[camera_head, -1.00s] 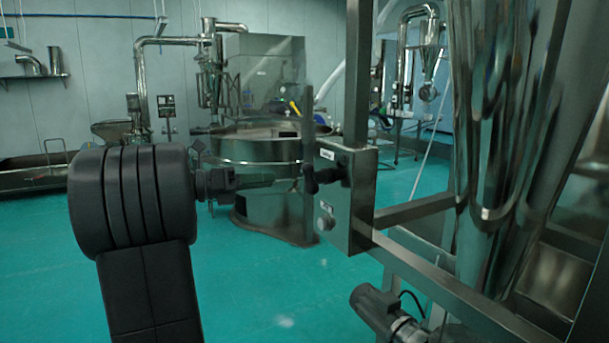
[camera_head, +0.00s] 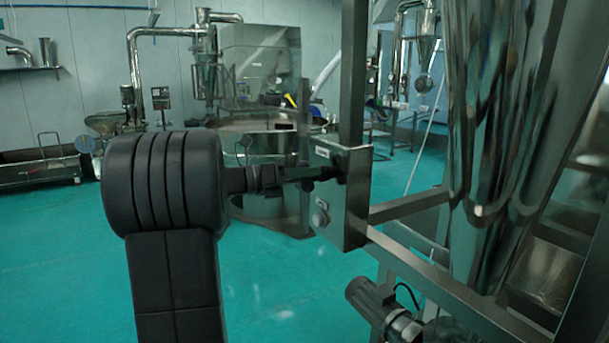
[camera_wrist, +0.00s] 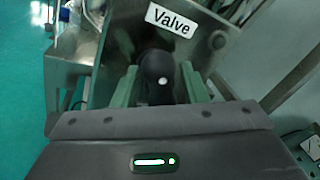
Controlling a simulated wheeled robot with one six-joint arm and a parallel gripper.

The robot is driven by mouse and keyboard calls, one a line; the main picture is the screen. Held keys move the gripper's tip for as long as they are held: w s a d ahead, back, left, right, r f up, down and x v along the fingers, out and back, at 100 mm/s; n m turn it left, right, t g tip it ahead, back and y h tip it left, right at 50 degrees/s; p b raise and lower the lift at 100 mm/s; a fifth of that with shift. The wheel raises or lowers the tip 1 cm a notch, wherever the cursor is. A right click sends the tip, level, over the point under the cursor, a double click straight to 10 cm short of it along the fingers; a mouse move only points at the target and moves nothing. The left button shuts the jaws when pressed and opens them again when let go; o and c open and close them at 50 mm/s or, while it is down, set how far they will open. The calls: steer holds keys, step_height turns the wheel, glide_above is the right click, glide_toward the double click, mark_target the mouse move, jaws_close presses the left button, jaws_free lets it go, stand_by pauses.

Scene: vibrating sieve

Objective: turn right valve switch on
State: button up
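The valve switch is a dark rounded knob (camera_wrist: 160,68) with a pale dot on its end, in the middle of the wrist view. It is mounted on a metal box (camera_wrist: 238,58) below a white "Valve" label (camera_wrist: 171,20). The same box (camera_head: 343,205) stands right of centre in the head view. My gripper (camera_wrist: 162,88) has its two greenish fingers apart, one on each side of the knob. A narrow gap seems to show on the right, and contact is unclear. In the head view my gripper (camera_head: 305,178) reaches the box front from the left.
A round button (camera_head: 320,218) sits low on the box. A metal frame bar (camera_head: 415,208) and a large steel hopper (camera_head: 490,130) stand to the right. A motor (camera_head: 378,305) is below. The round sieve (camera_head: 262,124) stands behind my arm. Green floor (camera_head: 60,260) is clear at left.

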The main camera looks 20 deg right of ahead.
jaws_close()
steer(key=shift+m, duration=0.4)
steer(key=m+y+b, duration=0.1)
steer(key=m, duration=0.4)
steer(key=shift+s+t, duration=0.15)
steer(key=shift+t, duration=0.25)
steer(key=m+t+y+b, duration=0.1)
steer(key=m+b, duration=0.2)
steer(key=m, duration=0.1)
steer(key=shift+s+m, duration=0.1)
steer(key=shift+m, duration=0.3)
steer(key=shift+o, duration=0.7)
jaws_free()
